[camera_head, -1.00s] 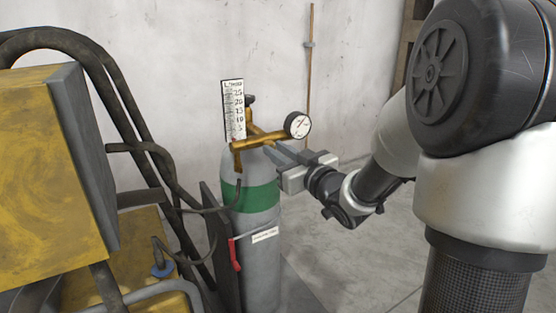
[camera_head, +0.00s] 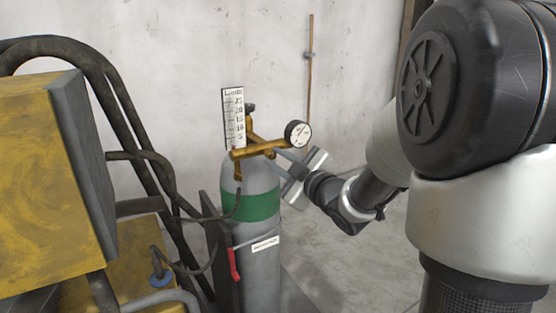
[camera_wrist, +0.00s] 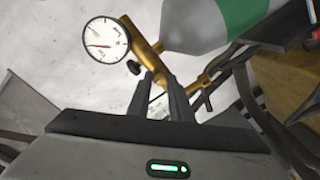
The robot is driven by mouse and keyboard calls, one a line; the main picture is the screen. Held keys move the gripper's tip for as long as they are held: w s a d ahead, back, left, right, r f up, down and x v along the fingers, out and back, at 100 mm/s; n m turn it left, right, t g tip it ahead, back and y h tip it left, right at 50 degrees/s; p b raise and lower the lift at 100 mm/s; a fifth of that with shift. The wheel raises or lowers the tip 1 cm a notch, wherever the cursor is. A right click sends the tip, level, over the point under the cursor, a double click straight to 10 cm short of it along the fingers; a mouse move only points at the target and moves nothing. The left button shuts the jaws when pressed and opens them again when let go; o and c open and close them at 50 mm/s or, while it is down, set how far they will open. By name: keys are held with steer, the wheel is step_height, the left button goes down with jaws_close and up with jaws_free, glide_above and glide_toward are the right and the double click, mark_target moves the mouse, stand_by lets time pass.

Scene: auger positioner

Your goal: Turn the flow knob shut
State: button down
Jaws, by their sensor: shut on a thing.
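A grey gas cylinder (camera_head: 262,265) with a green band stands upright. Its brass regulator (camera_head: 258,149) carries a round dial gauge (camera_head: 298,133) and an upright white flow scale (camera_head: 233,118). My gripper (camera_head: 277,154) reaches in from the right, just below the gauge. The gauge also shows in the wrist view (camera_wrist: 105,40).
A yellow machine (camera_head: 45,180) with thick black hoses (camera_head: 120,90) stands close on the left. A red-handled item (camera_head: 234,264) hangs on the cylinder's front. A pale wall (camera_head: 170,50) is behind. Floor (camera_head: 335,270) is open at the lower right.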

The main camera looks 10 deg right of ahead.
stand_by(0.5)
steer(key=c, duration=1.6)
jaws_free()
steer(key=shift+s, duration=0.1)
